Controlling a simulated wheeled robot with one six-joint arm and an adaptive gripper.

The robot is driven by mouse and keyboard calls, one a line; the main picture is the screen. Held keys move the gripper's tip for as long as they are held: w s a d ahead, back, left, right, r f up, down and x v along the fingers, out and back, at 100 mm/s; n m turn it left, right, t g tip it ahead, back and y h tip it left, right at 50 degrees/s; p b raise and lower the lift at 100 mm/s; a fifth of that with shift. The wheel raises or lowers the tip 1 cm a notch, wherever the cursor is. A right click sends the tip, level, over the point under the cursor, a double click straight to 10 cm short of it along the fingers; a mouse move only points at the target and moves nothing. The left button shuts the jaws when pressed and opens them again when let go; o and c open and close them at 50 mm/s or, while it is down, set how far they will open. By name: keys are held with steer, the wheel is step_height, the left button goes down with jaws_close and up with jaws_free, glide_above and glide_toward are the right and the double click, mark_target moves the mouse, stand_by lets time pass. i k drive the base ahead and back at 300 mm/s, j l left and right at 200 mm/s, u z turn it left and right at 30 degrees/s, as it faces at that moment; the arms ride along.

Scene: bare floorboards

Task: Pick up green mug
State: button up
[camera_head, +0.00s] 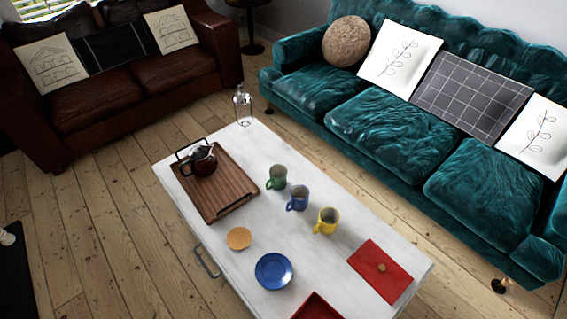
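The green mug (277,178) stands upright on the white coffee table (330,262), between the wooden tray and the blue mug. Its handle points to the lower left in the picture. A blue mug (298,198) and a yellow mug (327,221) stand in a line with it toward the lower right, apart from each other. My gripper is not in view.
The wooden tray (229,190) holds a dark teapot (202,160). A glass bottle (243,105), a round coaster (238,238), a blue plate (273,271) and a red book-like object (380,271) are on the table. A teal sofa (480,190) and brown sofa (95,100) flank bare floor.

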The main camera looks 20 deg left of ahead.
mark_target(278, 172)
steer(key=i+j+z, duration=0.1)
steer(key=j+z, duration=0.15)
steer(key=j, duration=0.85)
steer(key=j+z, duration=0.3)
steer(key=j, duration=0.8)
steer(key=j+z, duration=0.25)
steer(key=j, duration=2.25)
